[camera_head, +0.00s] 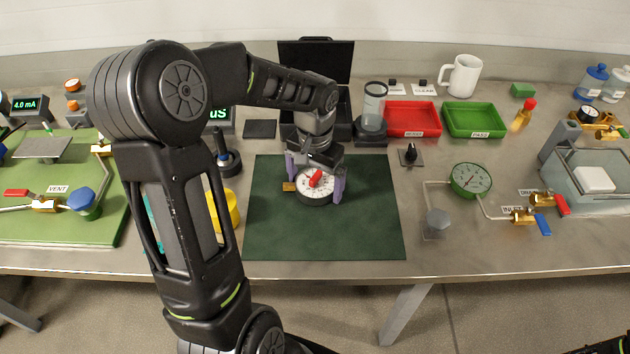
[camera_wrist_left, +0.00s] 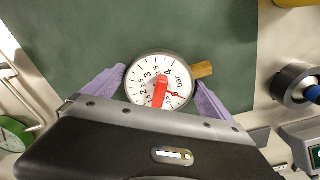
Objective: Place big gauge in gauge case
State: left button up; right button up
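The big gauge (camera_head: 313,187) is a round dial with a white face, red pointer and brass stem, over the dark green mat (camera_head: 365,230). In the left wrist view the big gauge (camera_wrist_left: 150,75) sits between the purple fingers. My left gripper (camera_head: 315,182) points down, its fingers against both sides of the gauge with no clear gap. Whether the gauge touches the mat is hard to tell. The black gauge case (camera_head: 315,58) stands open behind, lid up; my left arm hides much of its inside. My right gripper is out of view.
A glass-topped cylinder (camera_head: 374,102), a red tray (camera_head: 411,118) and a green tray (camera_head: 474,119) stand right of the case. A green gauge (camera_head: 470,180) on pipes is right of the mat. A yellow object (camera_head: 233,212) is left. The mat's front is clear.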

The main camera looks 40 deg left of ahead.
pick_arm(q)
jog(key=shift+r, duration=0.15)
notch_tip(320, 180, up, 12)
dwell(0.7)
dwell(0.4)
